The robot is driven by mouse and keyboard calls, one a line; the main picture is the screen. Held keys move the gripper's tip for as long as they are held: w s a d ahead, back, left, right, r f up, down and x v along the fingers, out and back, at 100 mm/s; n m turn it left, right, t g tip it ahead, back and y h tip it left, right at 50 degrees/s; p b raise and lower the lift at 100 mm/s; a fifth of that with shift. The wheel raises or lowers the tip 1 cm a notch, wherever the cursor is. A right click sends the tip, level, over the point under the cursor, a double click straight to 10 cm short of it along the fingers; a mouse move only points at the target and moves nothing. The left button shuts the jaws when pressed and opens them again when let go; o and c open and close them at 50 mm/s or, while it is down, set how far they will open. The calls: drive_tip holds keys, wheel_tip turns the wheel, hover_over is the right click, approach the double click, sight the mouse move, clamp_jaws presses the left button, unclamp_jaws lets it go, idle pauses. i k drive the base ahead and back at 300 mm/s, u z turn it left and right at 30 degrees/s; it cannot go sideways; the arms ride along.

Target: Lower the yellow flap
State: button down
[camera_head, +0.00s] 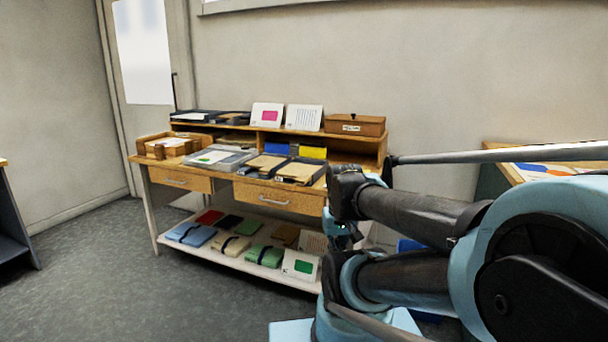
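The yellow flap (312,152) is a small upright yellow panel in the low shelf unit at the back of the wooden desk (281,197). It stands right of a similar blue panel (277,148). Brown folders or envelopes lie on the desktop in front of it and may cover its lower edge. My arm fills the right side of the view, well in front of the desk, and covers the desk's right end. I cannot make out my gripper's fingers; they are hidden behind the arm or out of frame.
A wooden box (355,125) and two white cards stand on the upper shelf. A clear-lidded tray (217,158) lies on the desktop. Bundled folders fill the bottom shelf (217,251). Another table (502,167) is at the right. The grey floor (130,285) at the left is clear.

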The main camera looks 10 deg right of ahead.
sight(314, 151)
drive_tip(key=i, duration=0.95)
drive_tip(key=z, duration=1.35)
drive_tip(key=k, duration=0.9)
drive_tip(key=u, duration=0.95)
drive_tip(key=i, duration=0.4)
